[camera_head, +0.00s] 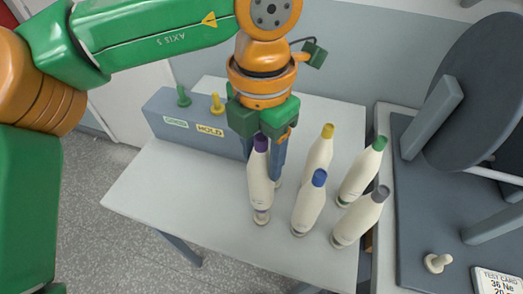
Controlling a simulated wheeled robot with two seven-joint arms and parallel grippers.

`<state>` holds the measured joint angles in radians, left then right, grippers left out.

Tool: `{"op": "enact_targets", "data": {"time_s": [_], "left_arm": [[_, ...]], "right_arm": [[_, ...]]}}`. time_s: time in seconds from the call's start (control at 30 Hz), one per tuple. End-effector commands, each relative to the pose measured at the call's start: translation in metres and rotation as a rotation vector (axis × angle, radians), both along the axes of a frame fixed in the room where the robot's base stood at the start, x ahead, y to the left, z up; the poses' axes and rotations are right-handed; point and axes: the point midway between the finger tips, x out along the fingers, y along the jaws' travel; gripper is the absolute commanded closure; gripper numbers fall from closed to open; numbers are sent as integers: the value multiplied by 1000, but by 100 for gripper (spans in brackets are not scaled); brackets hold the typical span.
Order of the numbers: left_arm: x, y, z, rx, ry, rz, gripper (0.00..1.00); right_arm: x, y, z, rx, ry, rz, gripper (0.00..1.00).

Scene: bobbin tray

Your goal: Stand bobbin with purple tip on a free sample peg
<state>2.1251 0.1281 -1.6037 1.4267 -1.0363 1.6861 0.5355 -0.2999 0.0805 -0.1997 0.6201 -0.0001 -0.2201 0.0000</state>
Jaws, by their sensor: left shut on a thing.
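The bobbin with purple tip (259,190) is cream, with a purple band near its foot, and stands nearly upright over the left of the bobbin group. My left gripper (277,155) comes down from above and is shut on it near its upper part. I cannot tell whether its foot touches the table. A small cream peg (437,262) stands bare on the blue-grey board at the right. My right gripper is not in view.
Bobbins with yellow (319,154), blue (309,207), green (361,175) and grey (359,218) tips stand close on the right of the white table (160,204). A grey box (200,135) with green and yellow knobs stands behind. A dark disc (475,95) rises right. The table's left is clear.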

Motion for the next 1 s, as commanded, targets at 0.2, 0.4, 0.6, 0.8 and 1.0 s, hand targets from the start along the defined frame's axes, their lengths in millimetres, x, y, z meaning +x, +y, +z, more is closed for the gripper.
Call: {"op": "enact_targets", "data": {"time_s": [0.2, 0.4, 0.6, 0.8, 1.0], "left_arm": [[0, 0, -8, 0, 0, 0, 100], [0, 0, -14, 0, 0, 0, 100], [0, 0, -20, 0, 0, 0, 100], [0, 0, -26, 0, 0, 0, 100], [0, 0, -32, 0, 0, 0, 100]], "right_arm": [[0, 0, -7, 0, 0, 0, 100], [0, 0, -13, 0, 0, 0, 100], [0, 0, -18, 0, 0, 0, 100], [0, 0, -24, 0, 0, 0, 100], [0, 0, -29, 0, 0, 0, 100]]}}
